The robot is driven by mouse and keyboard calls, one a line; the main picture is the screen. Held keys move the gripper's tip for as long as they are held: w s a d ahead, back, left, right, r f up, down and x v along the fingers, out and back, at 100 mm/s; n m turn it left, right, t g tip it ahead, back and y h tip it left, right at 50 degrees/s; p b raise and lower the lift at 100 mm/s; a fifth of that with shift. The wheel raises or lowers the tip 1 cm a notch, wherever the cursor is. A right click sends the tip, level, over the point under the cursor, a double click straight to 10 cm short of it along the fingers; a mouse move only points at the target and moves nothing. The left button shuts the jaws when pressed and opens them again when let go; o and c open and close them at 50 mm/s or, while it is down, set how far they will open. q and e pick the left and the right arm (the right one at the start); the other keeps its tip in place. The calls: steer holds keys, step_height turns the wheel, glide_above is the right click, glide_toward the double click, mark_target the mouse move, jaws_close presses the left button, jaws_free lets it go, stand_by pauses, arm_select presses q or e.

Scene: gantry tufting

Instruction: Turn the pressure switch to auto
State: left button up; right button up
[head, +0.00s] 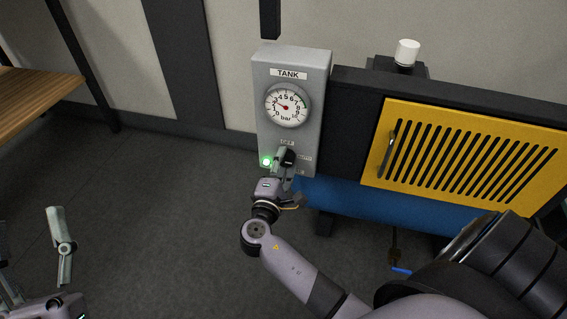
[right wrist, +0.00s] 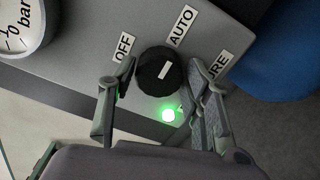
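The black round pressure switch knob (right wrist: 162,72) is on the grey TANK box (head: 262,110); its white mark points towards the AUTO label (right wrist: 181,26). The OFF label (right wrist: 123,47) is to its left, and a partly hidden label ending in "URE" (right wrist: 217,66) is to its right. My right gripper (right wrist: 161,68) is open, with one finger on each side of the knob and small gaps apparent. In the head view, the right gripper (head: 284,162) covers part of the knob. My left gripper (head: 28,228) is open and empty at the lower left, far from the box.
A yellow slatted panel (head: 470,150) and a blue tank (head: 370,205) stand to the right. A wooden bench (head: 35,95) is at the far left, with clear floor between.

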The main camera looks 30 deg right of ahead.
steer(key=shift+o, duration=1.3)
steer(key=v, duration=1.2)
